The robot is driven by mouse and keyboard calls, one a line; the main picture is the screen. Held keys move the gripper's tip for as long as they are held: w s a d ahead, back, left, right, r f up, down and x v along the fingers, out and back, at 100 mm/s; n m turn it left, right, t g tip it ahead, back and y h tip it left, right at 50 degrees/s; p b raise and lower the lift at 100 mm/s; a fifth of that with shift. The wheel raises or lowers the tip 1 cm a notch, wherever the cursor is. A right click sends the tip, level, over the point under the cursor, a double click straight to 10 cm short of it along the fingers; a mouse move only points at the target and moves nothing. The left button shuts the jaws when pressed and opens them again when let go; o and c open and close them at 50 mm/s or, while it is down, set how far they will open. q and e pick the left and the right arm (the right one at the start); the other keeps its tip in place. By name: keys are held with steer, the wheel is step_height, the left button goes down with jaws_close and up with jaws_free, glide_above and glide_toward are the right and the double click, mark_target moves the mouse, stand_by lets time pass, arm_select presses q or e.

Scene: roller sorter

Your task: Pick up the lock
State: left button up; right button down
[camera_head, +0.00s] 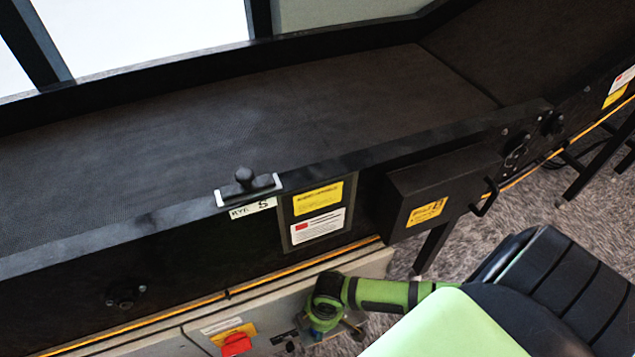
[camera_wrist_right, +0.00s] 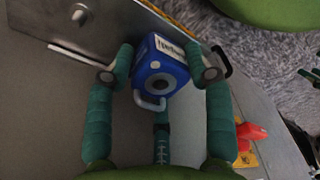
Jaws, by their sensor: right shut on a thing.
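The lock (camera_wrist_right: 161,66) is a blue padlock with a white label and a grey metal shackle, in the upper middle of the right wrist view. My right gripper (camera_wrist_right: 160,74) is shut on it, with one fingertip against each side. In the head view my right gripper (camera_head: 332,328) is at the grey panel below the conveyor, at the bottom middle. The lock is mostly hidden or too small to make out clearly there. My left gripper is not in view.
The dark conveyor (camera_head: 250,110) runs across the head view, with a black box (camera_head: 440,190) on its side. A red switch (camera_head: 235,344) on a yellow plate is left of my right gripper. A black knob (camera_head: 245,178) sits on the rail. Carpet lies right of the panel.

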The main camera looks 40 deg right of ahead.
steer(key=shift+r, duration=0.45)
step_height(320, 180, up, 4)
steer(key=shift+f+p, duration=0.15)
steer(key=shift+p, duration=0.9)
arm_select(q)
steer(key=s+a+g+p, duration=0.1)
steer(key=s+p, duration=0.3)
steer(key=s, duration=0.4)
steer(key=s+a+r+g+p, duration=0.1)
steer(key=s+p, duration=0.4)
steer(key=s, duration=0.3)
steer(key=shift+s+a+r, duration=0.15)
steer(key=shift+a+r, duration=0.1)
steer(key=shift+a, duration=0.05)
arm_select(e)
steer(key=s+a+r, duration=0.5)
steer(key=s+r, duration=0.5)
steer(key=shift+a+r, duration=0.4)
